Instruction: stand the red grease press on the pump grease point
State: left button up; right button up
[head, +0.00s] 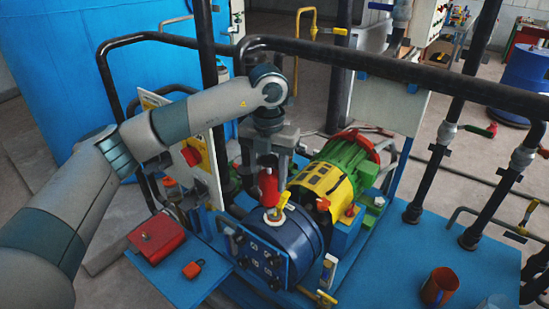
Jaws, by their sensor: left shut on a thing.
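My left arm reaches in from the left, and its gripper (271,158) points down above the blue pump (300,238). The gripper is shut on the red grease press (269,186), which hangs roughly upright beneath the fingers. The lower end of the press is at the top of the pump, close beside a yellow handle (283,200). I cannot tell whether the press touches the pump. The pump grease point cannot be made out; the press may hide it. My right gripper is not in view.
A green and yellow motor (330,175) stands right behind the pump. A dark pipe rail (400,70) crosses above. A red box (157,238) and a red padlock (193,269) lie at left. An orange mug (439,287) stands on the blue deck (400,255), which has free room.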

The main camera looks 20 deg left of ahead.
pick_arm(q)
jog(key=n, duration=0.1)
jog(key=w+n, duration=0.1)
jog(key=r+n, duration=0.1)
jog(key=n, duration=0.1)
jog(key=shift+w+r, duration=0.1)
jog(key=shift+w, duration=0.15)
jog(key=n, duration=0.2)
jog(key=w+n, duration=0.1)
jog(key=shift+r+n, duration=0.4)
jog(key=n, duration=0.1)
jog(key=w+n, duration=0.1)
jog(key=shift+r+n+p, duration=0.3)
jog(key=shift+p, duration=0.05)
jog(key=shift+w+r+n, duration=0.1)
jog(key=shift+w+n, duration=0.1)
jog(key=shift+n, duration=0.6)
notch_tip(320, 180, down, 6)
jog(key=b, duration=0.4)
jog(key=shift+r, duration=0.1)
